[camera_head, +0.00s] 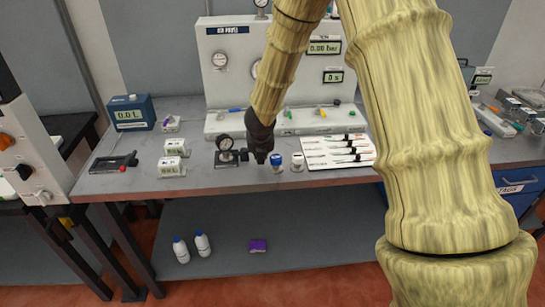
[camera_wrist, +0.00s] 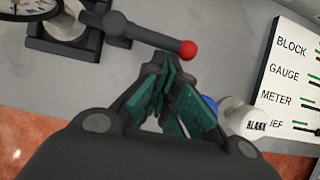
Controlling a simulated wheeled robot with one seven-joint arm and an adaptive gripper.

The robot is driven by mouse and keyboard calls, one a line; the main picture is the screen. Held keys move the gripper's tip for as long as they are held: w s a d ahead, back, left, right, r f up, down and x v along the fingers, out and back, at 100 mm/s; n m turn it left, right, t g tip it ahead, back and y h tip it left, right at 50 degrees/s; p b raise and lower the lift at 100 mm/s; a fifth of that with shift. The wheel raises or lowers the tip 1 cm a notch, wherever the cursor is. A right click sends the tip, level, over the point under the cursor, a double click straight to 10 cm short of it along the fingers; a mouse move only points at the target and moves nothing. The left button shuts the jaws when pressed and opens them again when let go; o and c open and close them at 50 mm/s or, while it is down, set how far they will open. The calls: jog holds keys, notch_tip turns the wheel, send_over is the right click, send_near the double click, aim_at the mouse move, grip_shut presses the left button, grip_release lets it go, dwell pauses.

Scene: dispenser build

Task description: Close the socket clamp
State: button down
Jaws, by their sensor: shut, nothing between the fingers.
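The socket clamp (camera_wrist: 85,22) is a dark fixture with a black lever (camera_wrist: 150,36) that ends in a red ball. In the wrist view the lever sticks out to the right from the fixture. In the head view the dark base (camera_head: 226,160) sits on the bench under a round gauge (camera_head: 225,142). My gripper (camera_wrist: 172,62) is shut and empty, its teal-padded fingertips together just below the red ball in the wrist view. I cannot tell whether they touch the lever. In the head view my gripper (camera_head: 260,158) is just right of the gauge.
A blue-capped jar (camera_head: 277,163) and a white capped piece (camera_head: 297,162) stand close right of my gripper. A labelled white board (camera_head: 315,162) lies further right. A white panel (camera_head: 215,75) stands behind. Small meters (camera_head: 172,167) are to the left.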

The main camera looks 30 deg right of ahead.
jog(key=shift+w+d+n, duration=0.15)
jog(key=shift+n, duration=0.25)
jog(key=shift+y, duration=0.3)
jog(key=shift+s+a+f+b, duration=0.3)
jog(key=shift+s+b, duration=0.1)
jog(key=shift+b, duration=0.25)
jog(key=s, duration=0.1)
jog(key=s+b, duration=0.1)
jog(key=s+a+b, duration=0.1)
jog(key=shift+f, duration=0.35)
jog(key=p+v, duration=0.1)
jog(key=v, duration=0.9)
jog(key=shift+r, duration=0.25)
